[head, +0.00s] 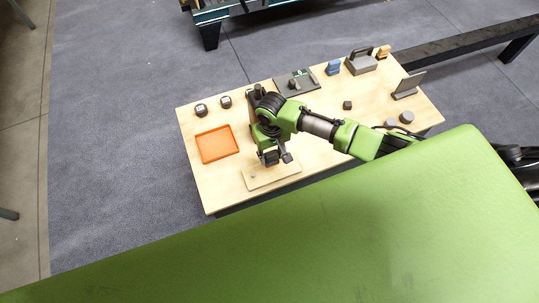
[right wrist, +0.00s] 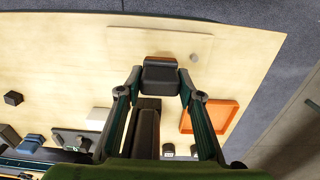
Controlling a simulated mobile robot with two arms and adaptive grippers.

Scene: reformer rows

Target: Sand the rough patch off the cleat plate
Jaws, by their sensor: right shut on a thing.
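The cleat plate is a pale, thin rectangular board (head: 285,177) on the near left part of the wooden table. It also shows in the right wrist view (right wrist: 125,42), with a small grey round spot (right wrist: 194,57) on it. My right gripper (head: 275,158) is over the plate's far edge. In the right wrist view its fingers are shut on a dark block (right wrist: 160,76) with a brownish face, which looks like a sanding block. The block covers part of the plate; I cannot tell whether it touches it. No rough patch shows clearly. My left gripper is out of view.
An orange tray (head: 217,144) lies left of the plate on the table (head: 199,183). Two small dark items (head: 201,110) stand at the far left. A grey board (head: 310,80), a grey toolbox (head: 361,62) and a tilted panel (head: 409,85) are farther right.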

